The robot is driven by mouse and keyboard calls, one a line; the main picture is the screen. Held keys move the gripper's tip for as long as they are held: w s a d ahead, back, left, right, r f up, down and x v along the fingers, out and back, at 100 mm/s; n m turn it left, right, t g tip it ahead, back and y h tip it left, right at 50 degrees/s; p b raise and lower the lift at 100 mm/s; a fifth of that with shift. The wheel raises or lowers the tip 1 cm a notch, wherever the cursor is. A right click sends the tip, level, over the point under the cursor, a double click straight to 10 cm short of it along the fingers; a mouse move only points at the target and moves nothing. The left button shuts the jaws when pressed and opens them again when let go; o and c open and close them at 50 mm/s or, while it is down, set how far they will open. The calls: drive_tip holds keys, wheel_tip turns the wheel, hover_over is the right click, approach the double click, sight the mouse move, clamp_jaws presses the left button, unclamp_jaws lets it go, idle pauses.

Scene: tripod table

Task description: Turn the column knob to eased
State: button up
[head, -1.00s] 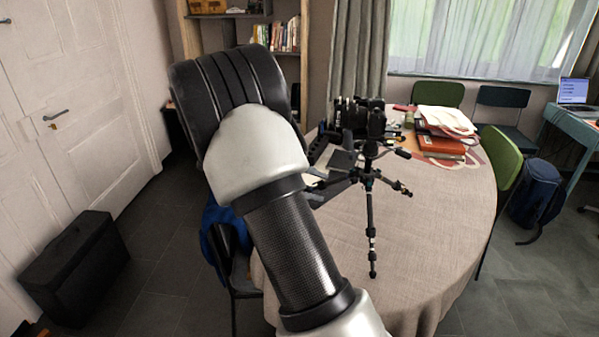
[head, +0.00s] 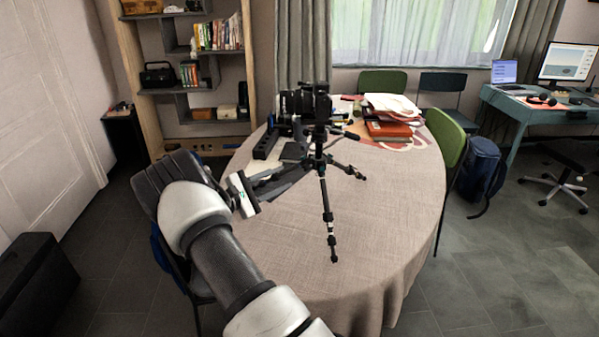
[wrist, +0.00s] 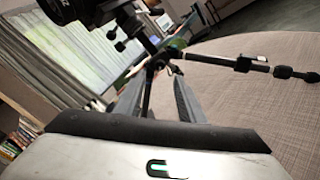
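The black tripod (head: 324,190) stands on the round table with its legs spread and a camera (head: 305,103) on top. In the wrist view, the tripod (wrist: 160,60) rises ahead of my fingers, with a leg reaching right and the dark camera (wrist: 78,8) at upper left. Small dark knobs show below the camera, but I cannot tell which is the column knob or its setting. My gripper (head: 292,174) is left of the tripod, its fingers pointing toward the column. In the wrist view, my gripper (wrist: 158,84) has its two fingers apart with nothing clearly held; contact is unclear.
The table (head: 290,240) has a beige cloth, bare at the front. Books and papers (head: 390,118) lie behind the tripod to the right. A green chair (head: 448,137) stands at the right edge. A black case (head: 38,285) stands on the floor at left.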

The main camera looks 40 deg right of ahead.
sight(304, 168)
drive_tip(key=d, duration=0.8)
drive_tip(key=shift+w+d, duration=0.2)
drive_tip(key=shift+w, duration=0.05)
clamp_jaws()
